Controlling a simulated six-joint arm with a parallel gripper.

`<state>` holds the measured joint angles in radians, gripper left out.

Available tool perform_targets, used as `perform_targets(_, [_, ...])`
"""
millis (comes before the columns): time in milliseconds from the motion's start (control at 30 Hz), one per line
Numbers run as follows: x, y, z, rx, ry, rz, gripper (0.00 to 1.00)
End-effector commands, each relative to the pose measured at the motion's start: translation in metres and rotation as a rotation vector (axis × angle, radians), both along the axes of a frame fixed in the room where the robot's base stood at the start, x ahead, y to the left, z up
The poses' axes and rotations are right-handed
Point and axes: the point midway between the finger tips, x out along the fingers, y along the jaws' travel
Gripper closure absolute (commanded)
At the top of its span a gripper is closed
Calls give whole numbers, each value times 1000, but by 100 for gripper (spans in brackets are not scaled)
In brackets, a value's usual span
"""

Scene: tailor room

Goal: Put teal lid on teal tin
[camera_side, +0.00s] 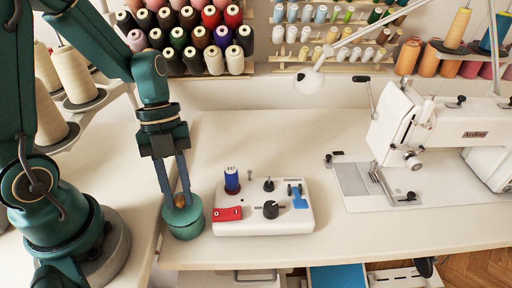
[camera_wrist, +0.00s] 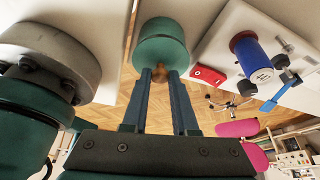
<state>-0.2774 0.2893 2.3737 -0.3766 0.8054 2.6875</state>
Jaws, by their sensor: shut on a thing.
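The teal lid (camera_side: 194,211) has a small wooden knob (camera_side: 180,201) on top. My gripper (camera_side: 180,205) points down and is shut on this knob. The teal tin (camera_side: 186,233) is directly under the lid, near the table's front edge. Lid and tin look lined up, with no clear gap between them; I cannot tell if the lid is fully seated. In the wrist view, the lid (camera_wrist: 160,58) is beyond my gripper (camera_wrist: 160,74), with the knob between the fingertips. The inside of the tin is hidden.
A white control box (camera_side: 264,222) with a blue spool (camera_side: 232,180) and a red piece (camera_side: 228,214) stands close to the right of the tin. A sewing machine (camera_side: 410,130) stands farther right. Thread racks (camera_side: 200,40) line the back wall. The table behind the box is clear.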

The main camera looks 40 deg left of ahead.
Motion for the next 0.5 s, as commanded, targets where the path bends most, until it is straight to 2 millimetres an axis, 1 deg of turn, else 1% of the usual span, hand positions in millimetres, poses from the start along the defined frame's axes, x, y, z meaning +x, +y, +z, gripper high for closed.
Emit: perform_targets(500, [0, 0, -10, -2, -1, -1, 100])
